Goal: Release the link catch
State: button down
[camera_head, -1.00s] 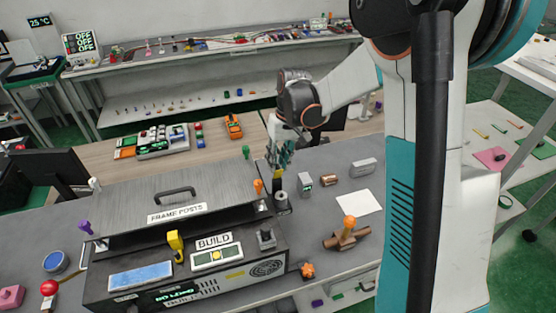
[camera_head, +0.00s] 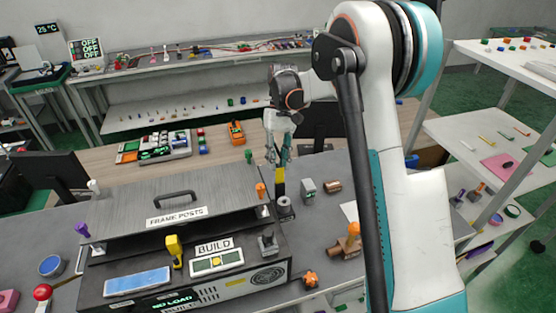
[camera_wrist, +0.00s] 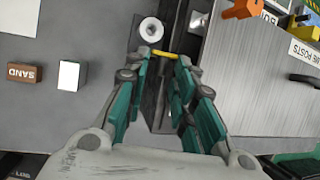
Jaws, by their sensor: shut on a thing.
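A black lever with a yellow grip (camera_head: 280,173) stands at the right side of the grey machine. No label on it is readable, so I cannot tell for sure that it is the link catch. My gripper (camera_head: 279,160) comes down on it from above and is shut on the yellow grip. In the wrist view, the yellow grip (camera_wrist: 164,54) lies crosswise between the fingertips (camera_wrist: 163,60). The fingers hide part of the lever. A round metal piece (camera_head: 284,206) sits by the lever's foot; it also shows in the wrist view (camera_wrist: 151,29).
The grey machine (camera_head: 187,269) has a lid marked FRAME POSTS (camera_head: 180,192) and an orange knob (camera_head: 261,190) close to the lever. A small grey block (camera_head: 307,190) and a brown block (camera_head: 333,186) stand to the right. Bare table lies between.

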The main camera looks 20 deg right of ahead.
jog(key=c, duration=1.7)
grip_release()
jog(key=shift+o, duration=0.2)
jog(key=shift+r, duration=0.1)
jog(key=v, duration=1.2)
